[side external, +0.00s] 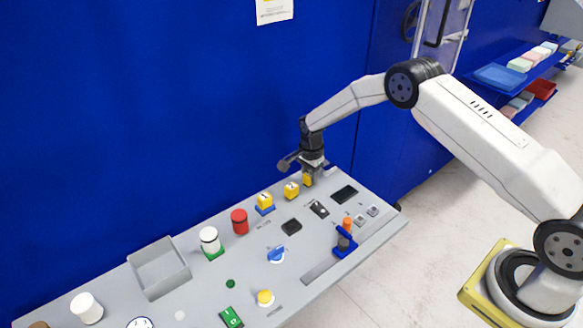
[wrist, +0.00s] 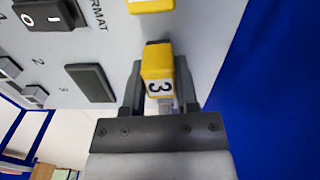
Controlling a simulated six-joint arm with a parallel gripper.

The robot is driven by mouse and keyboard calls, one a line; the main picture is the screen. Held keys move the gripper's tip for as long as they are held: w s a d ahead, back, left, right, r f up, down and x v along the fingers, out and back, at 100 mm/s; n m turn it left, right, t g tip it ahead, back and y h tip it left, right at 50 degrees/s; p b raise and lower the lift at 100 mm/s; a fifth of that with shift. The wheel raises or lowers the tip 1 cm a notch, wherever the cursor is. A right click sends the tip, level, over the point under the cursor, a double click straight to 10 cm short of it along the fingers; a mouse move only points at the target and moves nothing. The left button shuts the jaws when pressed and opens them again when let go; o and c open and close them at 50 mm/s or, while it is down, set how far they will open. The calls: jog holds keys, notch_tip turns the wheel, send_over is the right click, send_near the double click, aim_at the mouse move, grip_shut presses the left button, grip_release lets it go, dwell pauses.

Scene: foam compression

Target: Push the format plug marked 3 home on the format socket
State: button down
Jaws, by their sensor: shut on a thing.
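My gripper (side external: 308,178) is at the far back edge of the grey panel, pointing down. It is shut on the yellow plug marked 3 (wrist: 157,70), which sits between the two fingers in the wrist view. The plug also shows as a small yellow patch (side external: 308,181) in the side view; I cannot tell whether it touches the panel. The word FORMAT is printed on the panel in the wrist view, near a dark rectangular pad (wrist: 90,82) left of the gripper. I cannot tell for sure which part is the format socket.
A second yellow block (side external: 291,190) stands just left of my gripper, and another yellow block (side external: 265,200) stands on a blue base. A rocker switch (side external: 319,208), a red cylinder (side external: 239,221) and a blue holder (side external: 344,243) with an orange-topped item are on the panel. The blue wall is close behind.

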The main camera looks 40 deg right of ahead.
aim_at(310, 173)
jog(key=shift+r, duration=1.7)
jog(key=shift+r, duration=0.1)
jog(key=shift+r, duration=0.45)
notch_tip(310, 173, up, 9)
jog(key=s+a+m, duration=0.1)
jog(key=s+a, duration=0.9)
jog(key=a, duration=0.5)
jog(key=shift+w+d+f, duration=0.15)
jog(key=shift+f, duration=1.25)
jog(key=shift+w+d+f, duration=0.1)
jog(key=shift+w+f, duration=0.05)
jog(key=shift+f, duration=1.2)
jog(key=shift+f, duration=0.15)
jog(key=shift+f, duration=2.95)
